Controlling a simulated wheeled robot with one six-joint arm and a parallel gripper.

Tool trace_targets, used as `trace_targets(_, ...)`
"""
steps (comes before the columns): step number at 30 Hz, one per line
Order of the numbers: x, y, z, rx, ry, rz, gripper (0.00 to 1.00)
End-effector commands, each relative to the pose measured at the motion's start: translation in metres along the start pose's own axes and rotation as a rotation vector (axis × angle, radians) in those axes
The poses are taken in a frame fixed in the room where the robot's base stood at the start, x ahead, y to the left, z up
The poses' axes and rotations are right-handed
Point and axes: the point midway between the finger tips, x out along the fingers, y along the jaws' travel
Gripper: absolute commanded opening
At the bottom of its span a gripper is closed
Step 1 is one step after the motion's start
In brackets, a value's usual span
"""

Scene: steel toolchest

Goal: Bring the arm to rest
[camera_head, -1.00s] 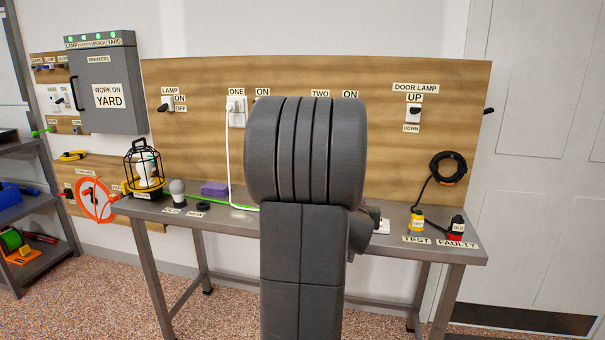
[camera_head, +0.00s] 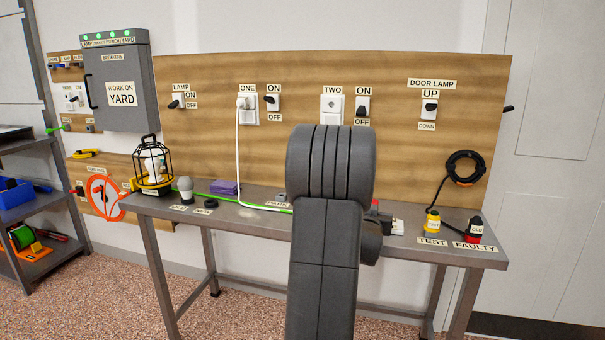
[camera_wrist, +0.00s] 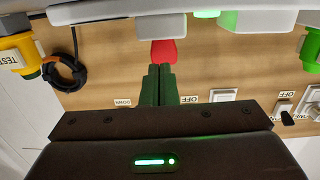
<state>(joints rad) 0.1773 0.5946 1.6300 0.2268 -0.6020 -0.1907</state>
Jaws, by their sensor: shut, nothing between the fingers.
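My arm (camera_head: 325,230) rises in the middle of the head view, dark grey, in front of the bench. My gripper is hidden behind it there. In the wrist view, which looks upside down, my gripper (camera_wrist: 158,70) shows dark green fingers pressed together, with nothing between them. A red object (camera_wrist: 164,52) lies just beyond the fingertips in that picture; whether they touch I cannot tell.
The wooden board (camera_head: 210,135) with sockets stands behind. Shelves (camera_head: 35,240) stand at the left.

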Motion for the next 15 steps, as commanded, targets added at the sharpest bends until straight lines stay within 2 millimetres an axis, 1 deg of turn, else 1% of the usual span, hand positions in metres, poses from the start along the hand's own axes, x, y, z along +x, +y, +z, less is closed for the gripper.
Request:
trace_targets(1,-0.001,0.000,0.008,-0.001,0.023,0.001,0.00)
trace_targets(15,-0.018,-0.001,0.024,0.001,0.255,0.003,0.00)
